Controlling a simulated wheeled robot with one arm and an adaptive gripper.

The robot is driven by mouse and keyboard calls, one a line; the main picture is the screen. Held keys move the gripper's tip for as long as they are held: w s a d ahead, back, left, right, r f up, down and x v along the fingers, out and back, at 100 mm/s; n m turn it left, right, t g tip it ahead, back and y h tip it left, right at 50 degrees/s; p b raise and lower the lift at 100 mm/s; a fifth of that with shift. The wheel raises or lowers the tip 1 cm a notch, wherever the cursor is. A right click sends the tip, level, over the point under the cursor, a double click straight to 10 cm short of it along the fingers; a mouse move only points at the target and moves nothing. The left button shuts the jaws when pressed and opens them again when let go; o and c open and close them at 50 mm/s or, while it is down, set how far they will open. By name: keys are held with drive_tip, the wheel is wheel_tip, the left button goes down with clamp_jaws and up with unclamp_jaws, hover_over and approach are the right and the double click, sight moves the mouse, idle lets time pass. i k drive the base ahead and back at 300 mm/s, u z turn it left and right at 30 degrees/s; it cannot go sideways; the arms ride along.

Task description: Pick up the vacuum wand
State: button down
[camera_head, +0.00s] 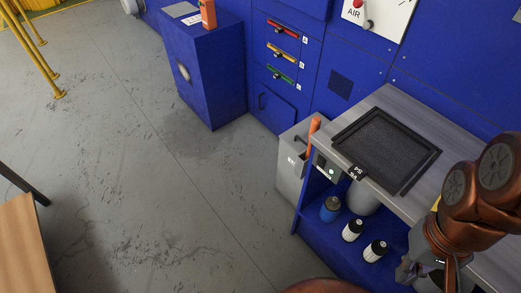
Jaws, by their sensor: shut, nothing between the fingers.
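An orange upright handle (313,131) stands at the left end of the workbench, beside a grey box (291,165); it may be the vacuum wand, but I cannot tell for sure. Its lower part is hidden by the bench edge and box. My gripper (408,272) is at the lower right, in front of the bench's lower shelf, partly cut off by the frame edge. It is shut and holds nothing. It is well apart from the orange handle, to its lower right.
A black mesh tray (433,152) lies on the grey bench top (392,98). A blue jar (330,208) and two white-and-black containers (353,230) stand on the blue shelf below. A blue cabinet (207,75) stands behind. A wooden tabletop (17,240) is at left; the middle floor is clear.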

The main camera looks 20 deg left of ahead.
sight(316, 123)
drive_tip(key=u, duration=2.35)
drive_tip(key=i, duration=1.8)
drive_tip(key=z, duration=2.15)
